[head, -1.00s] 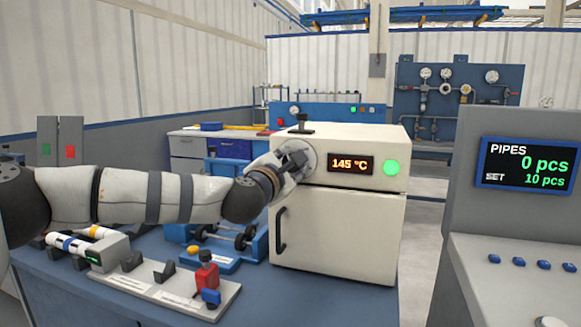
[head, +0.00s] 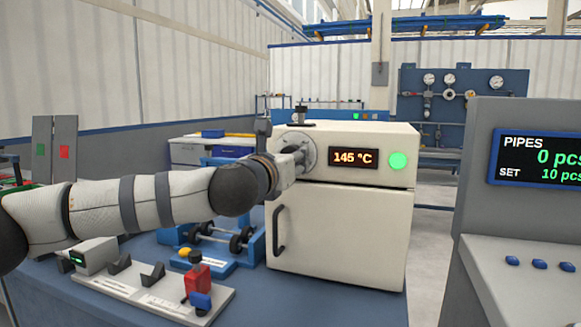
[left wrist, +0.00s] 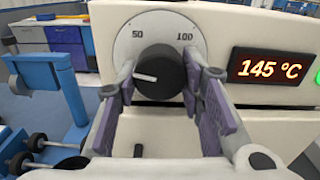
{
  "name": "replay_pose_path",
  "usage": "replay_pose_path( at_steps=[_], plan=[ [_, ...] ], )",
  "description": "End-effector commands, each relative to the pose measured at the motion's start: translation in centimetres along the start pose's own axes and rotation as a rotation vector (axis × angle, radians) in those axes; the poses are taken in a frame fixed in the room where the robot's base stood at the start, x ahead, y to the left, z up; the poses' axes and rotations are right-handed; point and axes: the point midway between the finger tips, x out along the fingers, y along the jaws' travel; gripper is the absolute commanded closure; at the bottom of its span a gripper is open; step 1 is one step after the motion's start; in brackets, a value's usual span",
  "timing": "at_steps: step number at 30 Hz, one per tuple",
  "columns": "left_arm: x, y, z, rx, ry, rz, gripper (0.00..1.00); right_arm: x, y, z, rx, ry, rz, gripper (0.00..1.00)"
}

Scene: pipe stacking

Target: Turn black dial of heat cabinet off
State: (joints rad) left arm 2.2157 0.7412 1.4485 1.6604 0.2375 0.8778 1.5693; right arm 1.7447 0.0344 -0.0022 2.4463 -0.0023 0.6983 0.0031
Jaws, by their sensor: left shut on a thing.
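The cream heat cabinet (head: 345,235) stands on the blue bench with its door closed. Its display (head: 353,159) reads 145 °C and a round green light (head: 398,161) glows beside it. The black dial (left wrist: 159,72) sits on a pale scale plate marked 50 and 100 in the left wrist view. In the head view the gripper (head: 303,157) hides most of the dial. My right gripper is not in view.
A grey fixture (head: 150,290) with a red and blue clamp (head: 198,284) lies on the bench below my left arm. A blue roller stand (head: 225,232) is left of the cabinet. A grey console (head: 520,210) with a PIPES screen stands at right.

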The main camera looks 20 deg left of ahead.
Motion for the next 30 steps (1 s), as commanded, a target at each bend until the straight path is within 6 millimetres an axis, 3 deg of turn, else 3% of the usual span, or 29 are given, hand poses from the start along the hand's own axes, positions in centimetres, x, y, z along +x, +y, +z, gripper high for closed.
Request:
replay_pose_path(
  at_steps=[1, 18, 30],
  plan=[
    [0.1, 0.0, -0.6, -0.042, 0.005, 0.000, 0.93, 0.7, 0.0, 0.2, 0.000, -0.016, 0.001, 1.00],
    [0.1, -0.1, -0.4, -0.538, 0.002, 0.001, 0.93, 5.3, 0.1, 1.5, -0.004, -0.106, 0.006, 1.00],
    [0.0, -0.2, 0.0, -0.716, -0.001, 0.001, 0.93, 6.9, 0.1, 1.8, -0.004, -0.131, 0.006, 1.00]
  ],
)
